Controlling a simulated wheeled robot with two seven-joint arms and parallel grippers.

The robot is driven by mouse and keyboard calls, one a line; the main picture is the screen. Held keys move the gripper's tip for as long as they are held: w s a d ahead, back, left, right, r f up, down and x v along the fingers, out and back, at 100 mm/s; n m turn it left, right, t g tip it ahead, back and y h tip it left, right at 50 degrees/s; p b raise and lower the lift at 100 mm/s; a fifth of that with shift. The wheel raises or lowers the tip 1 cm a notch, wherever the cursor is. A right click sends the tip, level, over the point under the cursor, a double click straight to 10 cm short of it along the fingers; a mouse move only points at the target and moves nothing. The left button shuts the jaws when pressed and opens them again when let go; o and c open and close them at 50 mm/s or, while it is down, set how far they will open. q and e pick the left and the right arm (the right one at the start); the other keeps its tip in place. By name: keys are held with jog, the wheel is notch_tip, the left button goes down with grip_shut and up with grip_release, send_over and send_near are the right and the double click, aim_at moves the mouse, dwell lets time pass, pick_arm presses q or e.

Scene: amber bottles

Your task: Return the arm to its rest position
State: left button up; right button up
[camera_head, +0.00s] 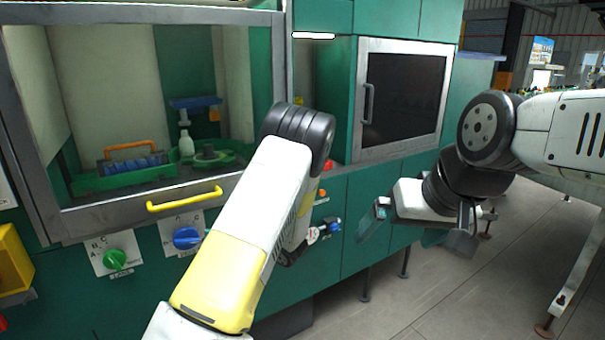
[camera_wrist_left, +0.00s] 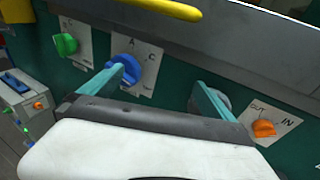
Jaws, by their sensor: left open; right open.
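My left arm (camera_head: 232,230) comes up from the bottom middle of the head view and bends in front of the green cabinet. Its gripper is mostly hidden behind the arm there. In the left wrist view my left gripper (camera_wrist_left: 158,78) is open and empty, its two teal fingers spread toward the panel. The left finger overlaps the blue knob (camera_wrist_left: 127,67) in the picture; I cannot tell whether they touch. My right gripper (camera_head: 418,232) hangs at the right of the head view, fingers apart, with nothing between them.
The machine front carries a yellow handle (camera_head: 184,199), a green knob (camera_head: 115,260) and an orange knob (camera_wrist_left: 264,128). Floor (camera_head: 440,300) is open at lower right.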

pick_arm(q)
jog(key=s+a+r+n+g+h, duration=0.2)
jog(key=s+r+n+g+h, duration=0.15)
jog(key=s+n, duration=0.45)
jog(key=s+a+r+n+g+h, duration=0.1)
jog(key=s+r+n+g+h, duration=0.1)
jog(key=s+r+n+g, duration=0.6)
jog(key=s+d+r+n+t+h, duration=0.4)
jog(key=s+d+h, duration=0.1)
jog(key=s+d, duration=0.2)
jog(key=s+d+r+n+t+h, duration=0.4)
jog(key=s+d, duration=0.3)
jog(key=s, duration=0.2)
jog(key=shift+s+r+h, duration=0.25)
jog(key=shift+r+h, duration=0.35)
jog(key=shift+h, duration=0.05)
